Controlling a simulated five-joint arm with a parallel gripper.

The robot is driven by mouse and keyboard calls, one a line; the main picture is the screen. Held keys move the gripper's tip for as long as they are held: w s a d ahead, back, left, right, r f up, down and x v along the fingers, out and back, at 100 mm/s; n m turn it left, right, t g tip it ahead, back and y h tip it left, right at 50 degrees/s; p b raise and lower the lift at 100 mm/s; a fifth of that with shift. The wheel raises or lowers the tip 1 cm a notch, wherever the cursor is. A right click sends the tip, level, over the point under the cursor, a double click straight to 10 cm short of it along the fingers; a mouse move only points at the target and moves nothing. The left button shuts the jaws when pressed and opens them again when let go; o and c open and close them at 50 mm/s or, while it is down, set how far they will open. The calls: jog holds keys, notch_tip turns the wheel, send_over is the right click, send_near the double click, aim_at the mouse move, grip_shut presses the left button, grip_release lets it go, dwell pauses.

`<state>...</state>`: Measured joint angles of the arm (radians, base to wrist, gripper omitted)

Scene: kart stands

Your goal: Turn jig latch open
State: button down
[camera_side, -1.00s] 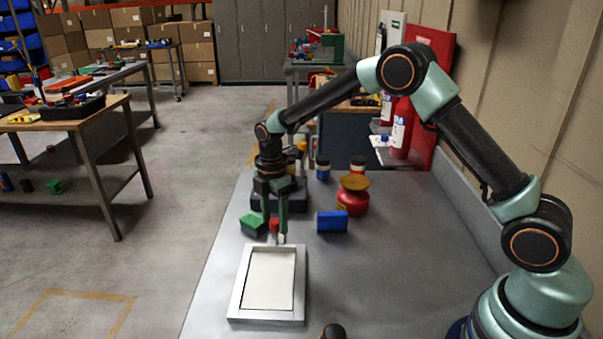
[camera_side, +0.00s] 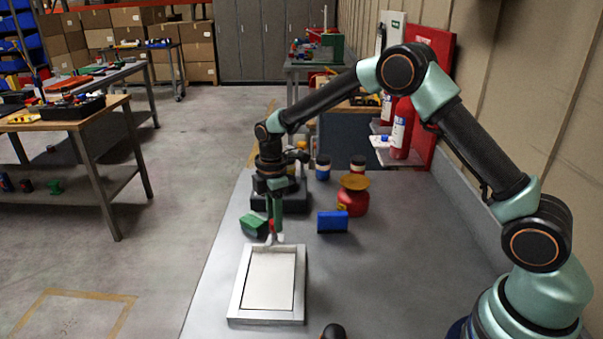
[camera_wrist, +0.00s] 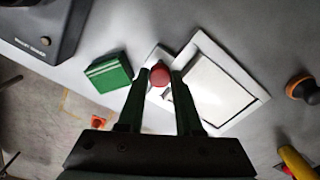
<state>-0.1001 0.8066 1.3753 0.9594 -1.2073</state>
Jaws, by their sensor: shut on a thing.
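The jig is a pale metal frame around a white panel; its rim (camera_side: 238,300) shows in the side view, and the frame (camera_wrist: 252,82) also shows in the wrist view. The latch's round red knob (camera_wrist: 160,76) sits by the jig's corner, with a grey metal part (camera_wrist: 145,55) beside it. My gripper (camera_wrist: 161,74) is shut on the knob, one finger on each side. In the side view my gripper (camera_side: 273,235) is at the jig's far edge, and its fingers mostly hide the knob.
A green block (camera_side: 253,224) lies close to the left of my gripper. A dark round-topped thing (camera_side: 333,331) is at the near edge. The bench right of the jig is clear.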

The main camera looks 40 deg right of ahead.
jog(key=m, duration=1.1)
jog(key=shift+r, duration=0.1)
jog(key=shift+m, duration=1.9)
jog(key=c, duration=0.6)
grip_release()
notch_tip(320, 180, up, 12)
jog(key=shift+r, duration=0.1)
